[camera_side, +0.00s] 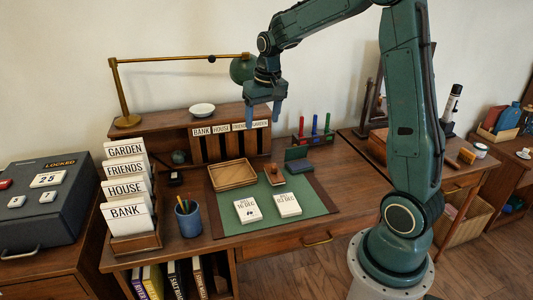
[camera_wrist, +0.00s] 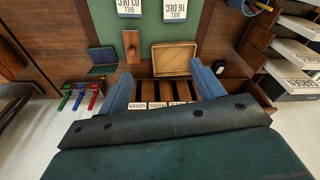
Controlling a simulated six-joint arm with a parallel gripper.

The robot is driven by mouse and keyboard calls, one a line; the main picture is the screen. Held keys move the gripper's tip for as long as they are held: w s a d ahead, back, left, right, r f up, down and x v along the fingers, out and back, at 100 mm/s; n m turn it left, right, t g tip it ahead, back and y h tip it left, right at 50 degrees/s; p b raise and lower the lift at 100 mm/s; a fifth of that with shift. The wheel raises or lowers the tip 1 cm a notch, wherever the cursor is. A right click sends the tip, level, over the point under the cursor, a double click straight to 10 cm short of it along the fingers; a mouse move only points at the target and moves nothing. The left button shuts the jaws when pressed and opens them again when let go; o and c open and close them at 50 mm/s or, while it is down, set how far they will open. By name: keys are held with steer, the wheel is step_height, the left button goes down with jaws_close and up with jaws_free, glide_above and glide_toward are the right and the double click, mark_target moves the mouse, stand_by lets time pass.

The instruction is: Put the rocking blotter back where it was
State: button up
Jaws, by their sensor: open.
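The rocking blotter (camera_side: 274,176), a small brown wooden block with a knob on top, stands on the green desk mat (camera_side: 298,205) between the wooden tray and a small dark green box. It also shows in the wrist view (camera_wrist: 131,46), left of the tray. My gripper (camera_side: 263,120) is open and empty, high above the back of the desk in front of the labelled pigeonholes. In the wrist view its two blue fingers (camera_wrist: 161,72) are spread wide, with the pigeonholes between them.
An empty wooden tray (camera_side: 233,186) and two bill pads (camera_side: 248,210) (camera_side: 287,205) lie on the mat. A small dark green box (camera_side: 299,168) is right of the blotter. A brass lamp (camera_side: 126,121), pencil cup (camera_side: 188,219) and stamp rack (camera_side: 315,138) stand around.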

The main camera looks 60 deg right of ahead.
steer(key=s+a+r+n+t, duration=0.2)
steer(key=s+a+r+n, duration=0.1)
steer(key=s+a, duration=0.5)
steer(key=s+a+r+n+t, duration=0.1)
steer(key=s+a+r+n, duration=0.2)
steer(key=s+a, duration=0.6)
steer(key=s+r, duration=0.1)
steer(key=s, duration=0.4)
steer(key=shift+a+t+y, duration=0.2)
steer(key=shift+t+y, duration=0.2)
